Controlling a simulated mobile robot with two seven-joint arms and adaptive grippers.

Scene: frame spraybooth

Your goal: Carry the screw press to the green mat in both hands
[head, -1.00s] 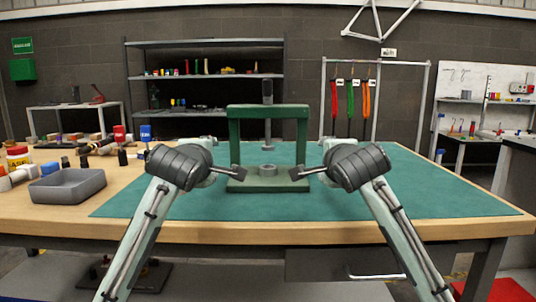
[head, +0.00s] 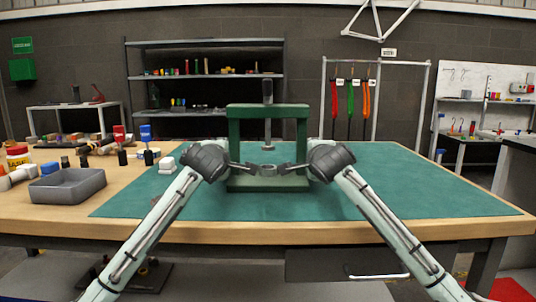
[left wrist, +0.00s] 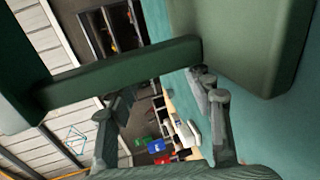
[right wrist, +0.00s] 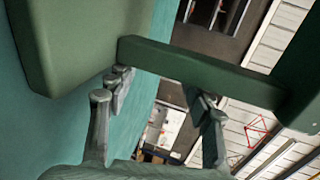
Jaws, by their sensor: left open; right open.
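The screw press is a green frame (head: 240,115) with a dark screw at its top and a grey ring on its base. It stands upright on the green mat (head: 400,190). My left gripper (head: 244,166) is open at its left upright, and my right gripper (head: 290,167) is open at its right upright. In the left wrist view, an upright (left wrist: 130,72) crosses just beyond the open fingers (left wrist: 165,110). The right wrist view shows the other upright (right wrist: 190,72) beyond the open fingers (right wrist: 155,110). I cannot tell whether the fingers touch the press.
A grey tray (head: 67,186) and several bottles, tools and small parts stand on the table's left side. The mat right of the press is clear. Shelves (head: 204,76) stand behind.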

